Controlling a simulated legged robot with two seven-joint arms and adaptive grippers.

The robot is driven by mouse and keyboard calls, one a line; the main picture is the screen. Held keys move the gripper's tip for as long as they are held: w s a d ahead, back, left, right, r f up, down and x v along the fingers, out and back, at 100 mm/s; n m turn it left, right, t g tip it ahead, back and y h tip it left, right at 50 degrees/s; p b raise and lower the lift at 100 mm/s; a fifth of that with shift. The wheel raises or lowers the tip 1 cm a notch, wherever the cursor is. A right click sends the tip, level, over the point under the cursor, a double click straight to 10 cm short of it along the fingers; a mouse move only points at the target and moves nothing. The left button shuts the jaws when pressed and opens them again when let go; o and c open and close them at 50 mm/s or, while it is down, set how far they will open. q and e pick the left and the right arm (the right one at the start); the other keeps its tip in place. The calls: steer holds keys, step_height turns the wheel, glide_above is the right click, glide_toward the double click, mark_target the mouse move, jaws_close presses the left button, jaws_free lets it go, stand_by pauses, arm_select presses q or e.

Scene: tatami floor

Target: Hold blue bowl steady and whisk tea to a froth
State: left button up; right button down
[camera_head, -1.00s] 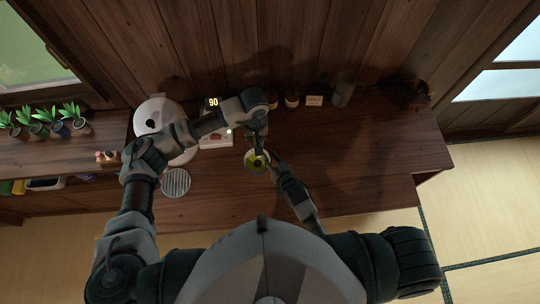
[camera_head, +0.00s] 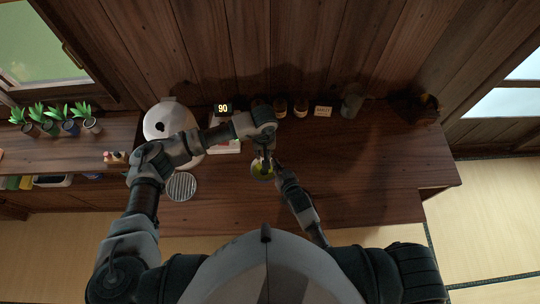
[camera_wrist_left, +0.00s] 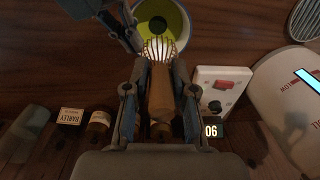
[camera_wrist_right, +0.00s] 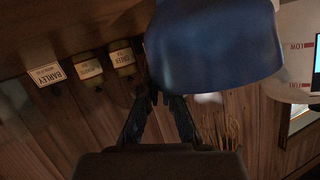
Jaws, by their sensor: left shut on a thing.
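The blue bowl (camera_head: 260,174) stands on the wooden counter with yellow-green tea inside; its blue outer wall fills the top of the right wrist view (camera_wrist_right: 210,45). My left gripper (camera_wrist_left: 158,90) is shut on the tan handle of the whisk (camera_wrist_left: 160,98). The whisk's pale tines point into the bowl, over the green tea. My right gripper (camera_wrist_right: 158,97) is at the bowl's rim, its fingertips close together there; in the head view it comes from the right (camera_head: 279,170). The bowl hides part of the right fingertips. Froth cannot be made out.
A large white kettle-like pot (camera_head: 166,124) and a white control box (camera_wrist_left: 221,88) with a display reading 90 stand to the left. A round slatted disc (camera_head: 181,186) lies nearby. Labelled jars (camera_head: 300,107) line the back. The counter right of the bowl is clear.

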arm_select(q)
glide_above(264, 173)
steer(key=shift+f, duration=5.75)
steer(key=shift+s, duration=0.1)
